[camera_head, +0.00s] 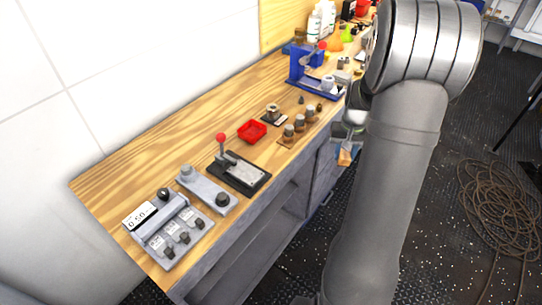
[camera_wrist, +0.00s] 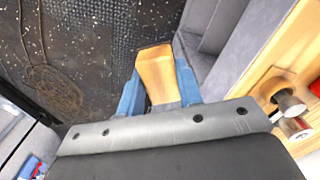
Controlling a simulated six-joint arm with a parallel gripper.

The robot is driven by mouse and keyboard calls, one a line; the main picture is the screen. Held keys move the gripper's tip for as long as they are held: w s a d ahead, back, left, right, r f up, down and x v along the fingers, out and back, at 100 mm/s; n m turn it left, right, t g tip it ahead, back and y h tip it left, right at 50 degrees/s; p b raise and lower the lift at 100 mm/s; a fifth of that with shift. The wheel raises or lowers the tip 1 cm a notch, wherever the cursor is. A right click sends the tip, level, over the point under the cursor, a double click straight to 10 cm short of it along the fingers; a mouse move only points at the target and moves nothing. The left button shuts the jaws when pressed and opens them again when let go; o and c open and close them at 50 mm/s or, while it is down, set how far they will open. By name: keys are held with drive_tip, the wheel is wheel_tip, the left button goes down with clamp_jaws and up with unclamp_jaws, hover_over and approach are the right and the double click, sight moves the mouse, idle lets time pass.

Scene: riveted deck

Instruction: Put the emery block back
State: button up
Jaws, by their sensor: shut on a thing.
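The emery block appears as a wooden block (camera_wrist: 157,73) between the two blue fingers of my gripper (camera_wrist: 159,88) in the wrist view. My gripper is shut on it, with the block's end sticking out past the fingers. In the head view the gripper (camera_head: 350,140) is just off the front edge of the workbench, and the block (camera_head: 345,157) hangs beside the bench, above the floor. My own arm hides part of the gripper and the bench behind it. I cannot tell where the block's place is.
The wooden workbench (camera_head: 115,183) holds a red tray (camera_head: 252,131), a black lever device (camera_head: 240,174), a grey box with a display (camera_head: 166,231) and a blue stand (camera_head: 297,68). Several metal-topped pieces (camera_head: 300,122) stand near the front edge. A coiled hose or cable (camera_head: 498,208) lies on the dark floor.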

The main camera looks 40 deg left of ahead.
drive_tip(key=s+a+r+n, duration=0.3)
drive_tip(key=s+a+r, duration=0.35)
drive_tip(key=a, duration=0.45)
hover_over(271, 156)
drive_tip(key=f, duration=0.6)
drive_tip(key=shift+w+d, duration=0.1)
drive_tip(key=shift+d, duration=0.15)
drive_tip(key=shift+a+f, duration=0.1)
drive_tip(key=shift+a, duration=0.1)
drive_tip(key=shift+f, duration=2)
drive_tip(key=shift+f, duration=0.1)
drive_tip(key=o, duration=1)
